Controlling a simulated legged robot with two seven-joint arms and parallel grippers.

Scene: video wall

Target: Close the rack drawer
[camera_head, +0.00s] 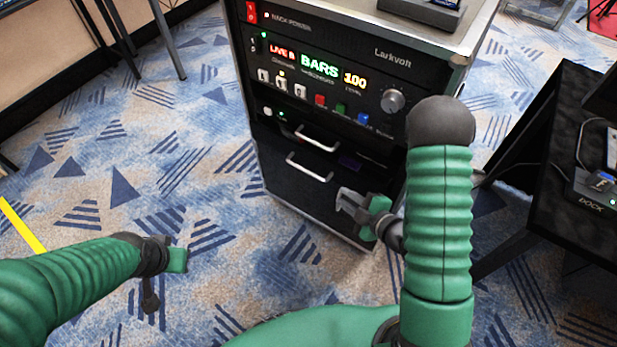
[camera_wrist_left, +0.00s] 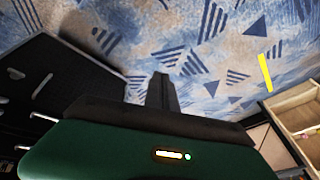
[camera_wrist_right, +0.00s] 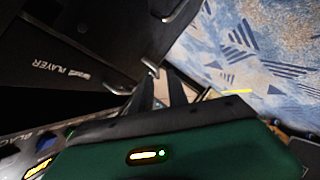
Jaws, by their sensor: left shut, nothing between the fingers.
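The equipment rack (camera_head: 315,65) stands at upper centre in the head view, its front facing me. Low on its front are an upper drawer handle (camera_head: 317,140) and a lower drawer handle (camera_head: 308,167). My left gripper (camera_head: 182,258) is shut and empty over the carpet, left of the rack.
A black desk (camera_head: 560,190) with a dock device (camera_head: 590,188) stands at the right. Dark furniture legs (camera_head: 168,40) are at upper left. Patterned carpet (camera_head: 120,190) lies free left of the rack. The right wrist view shows a panel marked PLAYER (camera_wrist_right: 50,70).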

